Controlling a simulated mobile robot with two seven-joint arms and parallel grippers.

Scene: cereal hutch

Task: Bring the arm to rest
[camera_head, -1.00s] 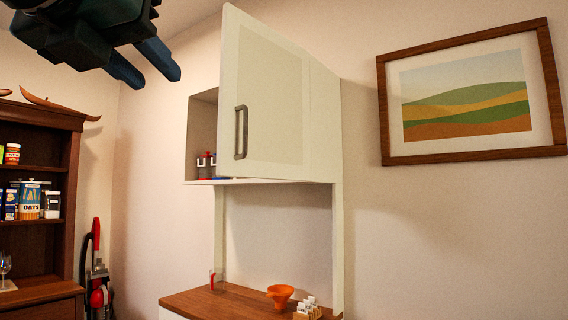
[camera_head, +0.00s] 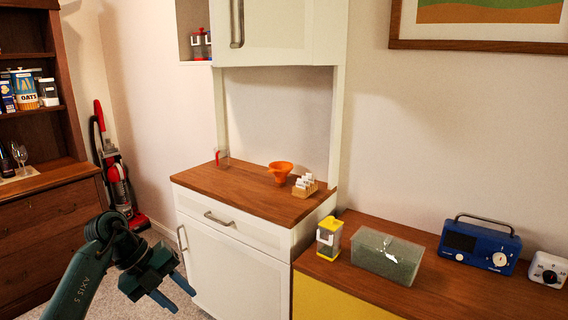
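My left gripper (camera_head: 177,292) is at the lower left of the head view, on the dark green arm (camera_head: 86,278) that comes in from the bottom left. Its two blue fingers stand apart with nothing between them. It hangs in front of the white hutch's lower cabinet (camera_head: 232,265), apart from the counter. My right gripper is not in view.
The hutch's wooden counter (camera_head: 240,192) carries an orange funnel (camera_head: 281,171), a small rack (camera_head: 305,187) and a clear cup (camera_head: 222,157). A yellow-lidded container (camera_head: 328,238), clear bin (camera_head: 386,257) and blue radio (camera_head: 479,246) stand right. A red vacuum (camera_head: 118,180) stands left.

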